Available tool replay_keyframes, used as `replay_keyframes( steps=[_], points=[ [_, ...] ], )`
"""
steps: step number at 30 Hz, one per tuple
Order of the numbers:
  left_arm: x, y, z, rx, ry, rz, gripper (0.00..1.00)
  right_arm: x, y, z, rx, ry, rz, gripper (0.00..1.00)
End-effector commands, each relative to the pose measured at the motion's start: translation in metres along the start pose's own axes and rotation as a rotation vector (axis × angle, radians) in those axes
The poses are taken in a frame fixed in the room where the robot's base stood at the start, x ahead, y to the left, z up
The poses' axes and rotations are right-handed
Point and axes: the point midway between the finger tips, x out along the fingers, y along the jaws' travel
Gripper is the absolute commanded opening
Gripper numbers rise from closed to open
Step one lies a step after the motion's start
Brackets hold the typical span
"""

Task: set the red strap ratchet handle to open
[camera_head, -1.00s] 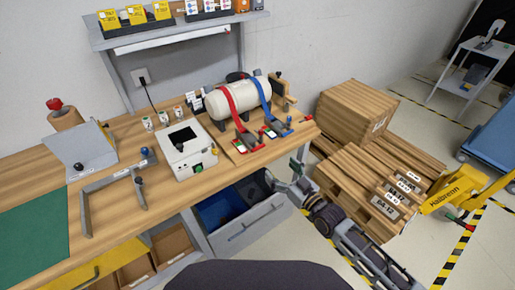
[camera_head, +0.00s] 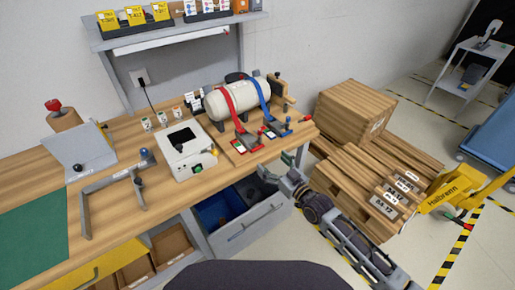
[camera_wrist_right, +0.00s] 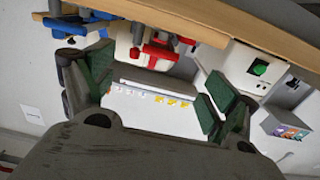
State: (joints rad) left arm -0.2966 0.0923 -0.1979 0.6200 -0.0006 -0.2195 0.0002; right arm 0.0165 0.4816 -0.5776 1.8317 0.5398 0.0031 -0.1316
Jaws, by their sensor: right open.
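The red strap (camera_head: 227,99) runs over a white cylinder (camera_head: 214,104) on the workbench. Its red ratchet (camera_head: 243,142) sits at the strap's lower end on a wooden board; the handle's angle is too small to tell. The red ratchet also shows in the right wrist view (camera_wrist_right: 158,52), beyond and between the fingers. A blue strap (camera_head: 263,92) and blue ratchet (camera_head: 274,130) sit to its right. My right gripper (camera_head: 276,164) is open and empty, in front of the bench edge and below the red ratchet, apart from it. My left gripper is not in view.
A white box with a green button (camera_head: 186,160) stands left of the ratchets. An open drawer (camera_head: 250,228) lies below the right gripper. Wooden crates and pallets (camera_head: 375,185) stand on the floor to the right. A wooden post (camera_head: 285,92) stands behind the cylinder's right end.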

Motion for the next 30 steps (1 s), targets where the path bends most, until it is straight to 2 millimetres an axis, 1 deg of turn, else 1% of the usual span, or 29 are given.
replay_keyframes(
  steps=[6,9,21,30],
  points=[
    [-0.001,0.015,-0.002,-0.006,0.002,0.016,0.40,0.020,0.000,-0.001,0.001,0.000,0.000,0.88],
    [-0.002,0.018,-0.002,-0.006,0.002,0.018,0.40,0.029,0.000,0.000,0.001,0.000,0.001,0.88],
    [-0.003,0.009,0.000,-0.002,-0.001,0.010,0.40,0.066,0.000,-0.001,-0.001,0.000,0.001,0.88],
    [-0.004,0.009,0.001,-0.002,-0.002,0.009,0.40,0.089,0.000,-0.001,0.001,0.000,0.001,0.88]
  ],
)
